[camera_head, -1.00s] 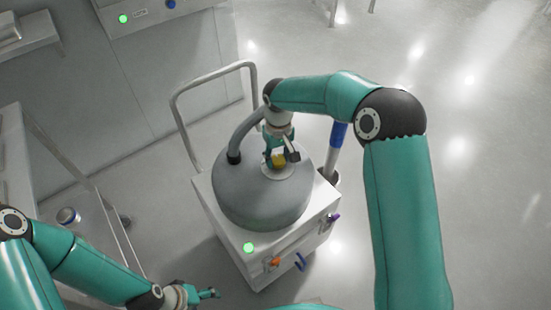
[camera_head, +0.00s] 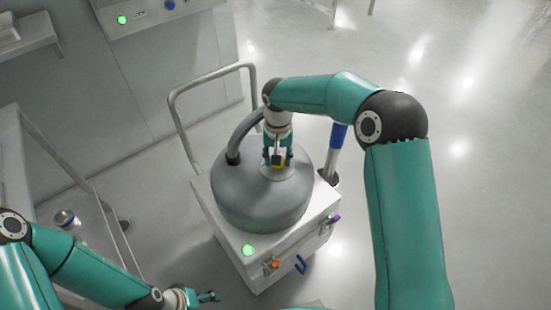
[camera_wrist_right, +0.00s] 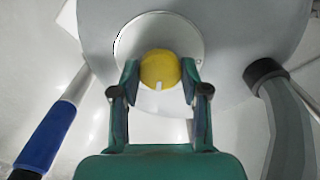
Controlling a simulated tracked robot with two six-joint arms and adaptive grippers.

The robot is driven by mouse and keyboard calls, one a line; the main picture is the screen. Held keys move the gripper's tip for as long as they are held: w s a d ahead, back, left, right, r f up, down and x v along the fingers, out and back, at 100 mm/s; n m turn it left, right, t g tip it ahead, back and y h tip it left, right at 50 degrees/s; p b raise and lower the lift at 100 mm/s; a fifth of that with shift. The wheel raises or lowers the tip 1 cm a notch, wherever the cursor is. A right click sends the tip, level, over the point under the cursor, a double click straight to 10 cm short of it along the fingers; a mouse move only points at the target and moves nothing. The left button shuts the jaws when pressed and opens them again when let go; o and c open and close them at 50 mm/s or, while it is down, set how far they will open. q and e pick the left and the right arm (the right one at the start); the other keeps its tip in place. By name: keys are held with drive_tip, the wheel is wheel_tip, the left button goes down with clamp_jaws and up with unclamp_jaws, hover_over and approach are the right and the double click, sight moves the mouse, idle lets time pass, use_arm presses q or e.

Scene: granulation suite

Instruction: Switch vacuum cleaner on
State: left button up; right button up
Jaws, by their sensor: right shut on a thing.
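The vacuum cleaner (camera_head: 262,200) is a grey drum on a white wheeled base with a push handle behind. A yellow knob (camera_wrist_right: 159,66) with a white mark sits on a pale round plate (camera_wrist_right: 190,36) on the drum's top. My right gripper (camera_head: 278,163) is over the drum. In the right wrist view its fingers (camera_wrist_right: 160,75) are on either side of the knob, shut on it. In the head view the gripper hides much of the knob. A green light (camera_head: 247,250) glows on the base. My left gripper (camera_head: 208,297) is low at the left, away from the cleaner, its fingers too small to judge.
A grey hose (camera_head: 236,145) joins the drum top. A blue-gripped wand (camera_head: 337,137) stands at the cleaner's right. An orange fitting (camera_head: 271,264), blue hook (camera_head: 301,264) and purple fitting (camera_head: 331,219) are on the base. Open floor lies to the right.

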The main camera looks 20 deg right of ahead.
drive_tip(key=shift+s+f, duration=0.2)
drive_tip(key=shift+s, duration=0.1)
drive_tip(key=o, duration=1.1)
drive_tip(key=shift+r, duration=0.1)
drive_tip(key=shift+o, duration=0.2)
drive_tip(key=shift+w, duration=0.15)
drive_tip(key=shift+r, duration=0.1)
drive_tip(key=shift+w+r, duration=0.1)
drive_tip(key=shift+r, duration=0.4)
wheel_tip(320, 180, up, 11)
drive_tip(key=shift+f, duration=0.15)
